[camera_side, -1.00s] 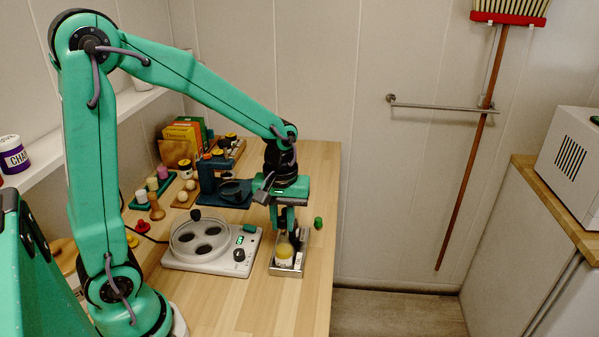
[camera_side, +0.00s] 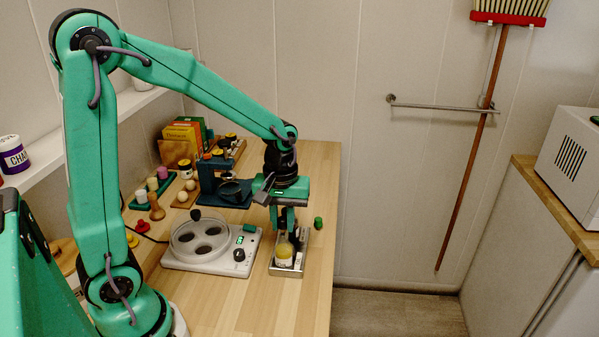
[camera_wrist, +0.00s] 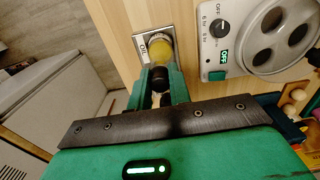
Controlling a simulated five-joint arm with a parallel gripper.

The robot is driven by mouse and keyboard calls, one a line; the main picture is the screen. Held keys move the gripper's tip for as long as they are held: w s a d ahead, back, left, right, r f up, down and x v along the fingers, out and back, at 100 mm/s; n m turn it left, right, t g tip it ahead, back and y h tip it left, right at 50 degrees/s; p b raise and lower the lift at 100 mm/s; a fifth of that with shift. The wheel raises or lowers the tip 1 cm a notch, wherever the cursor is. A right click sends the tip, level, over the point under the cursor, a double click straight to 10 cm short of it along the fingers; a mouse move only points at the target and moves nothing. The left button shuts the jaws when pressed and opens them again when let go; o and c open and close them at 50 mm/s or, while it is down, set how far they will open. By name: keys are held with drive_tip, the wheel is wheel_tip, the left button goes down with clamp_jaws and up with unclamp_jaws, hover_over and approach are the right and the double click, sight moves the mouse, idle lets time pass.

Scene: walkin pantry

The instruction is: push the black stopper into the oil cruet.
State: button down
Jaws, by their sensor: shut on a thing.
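The oil cruet (camera_side: 284,257) is a small clear vessel of yellow oil with a pale label, standing in a metal tray (camera_side: 300,266). In the wrist view the cruet (camera_wrist: 160,50) shows beyond my fingertips, with its OIL label at the left. My gripper (camera_side: 284,224) is directly above the cruet, pointing down. In the wrist view my gripper (camera_wrist: 161,75) is shut on the black stopper (camera_wrist: 160,79), which sits between the two green fingers. The stopper's lower end and the cruet's mouth are hidden, so I cannot tell whether they touch or how deep the stopper sits.
A white appliance (camera_side: 212,262) with a round clear lid and dark wells stands close left of the tray. A dark blue stand (camera_side: 212,180) is behind it. A small green cap (camera_side: 318,222) lies right of the tray. Bare wood lies in front, and the counter's right edge is near.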

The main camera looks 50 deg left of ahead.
drive_tip(key=shift+f, duration=0.45)
idle(0.3)
drive_tip(key=c, duration=0.7)
unclamp_jaws()
drive_tip(key=shift+r, duration=0.1)
drive_tip(key=shift+r, duration=3.4)
drive_tip(key=shift+s+r, duration=0.1)
